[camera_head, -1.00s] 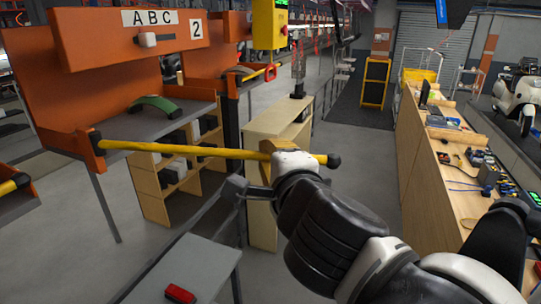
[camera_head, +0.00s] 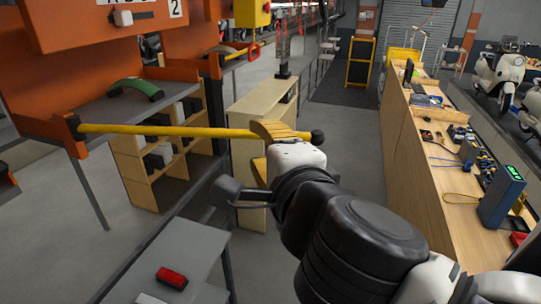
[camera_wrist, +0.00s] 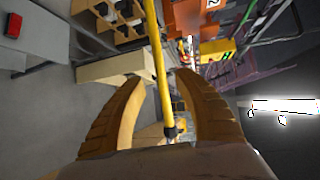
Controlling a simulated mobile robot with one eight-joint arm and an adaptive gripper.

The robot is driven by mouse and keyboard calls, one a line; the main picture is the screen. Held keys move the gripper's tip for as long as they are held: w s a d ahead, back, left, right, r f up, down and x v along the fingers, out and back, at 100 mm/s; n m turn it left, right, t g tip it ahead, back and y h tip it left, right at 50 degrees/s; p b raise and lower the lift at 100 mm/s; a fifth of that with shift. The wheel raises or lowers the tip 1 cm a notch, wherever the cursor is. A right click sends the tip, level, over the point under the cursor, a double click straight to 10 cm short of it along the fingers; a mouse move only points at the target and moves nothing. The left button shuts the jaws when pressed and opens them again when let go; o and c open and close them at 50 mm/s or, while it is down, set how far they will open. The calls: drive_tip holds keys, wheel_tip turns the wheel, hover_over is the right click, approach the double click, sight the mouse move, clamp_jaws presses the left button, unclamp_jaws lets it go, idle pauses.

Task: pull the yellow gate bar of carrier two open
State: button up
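The yellow gate bar (camera_head: 185,131) of carrier two (camera_head: 110,25) runs from the orange left front bracket (camera_head: 68,130) to a free end with a black knob (camera_head: 318,137). Its free end stands well away from the carrier's right front post (camera_head: 215,66). My gripper (camera_head: 275,130) is at the bar near the knob end. In the wrist view my gripper (camera_wrist: 160,84) has its two yellow fingers apart. The bar (camera_wrist: 157,60) passes between them, with a gap showing on both sides. A green curved part (camera_head: 136,88) lies on the carrier's grey shelf.
A grey table (camera_head: 190,255) with a red block (camera_head: 172,278) is at the lower left. A wooden shelf unit (camera_head: 135,170) and a wooden cabinet (camera_head: 255,105) stand beyond the bar. A long workbench (camera_head: 425,165) runs along the right. Open floor lies between cabinet and workbench.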

drive_tip(key=v, duration=0.5)
drive_tip(key=shift+s+d+r, duration=0.1)
drive_tip(key=shift+s, duration=0.2)
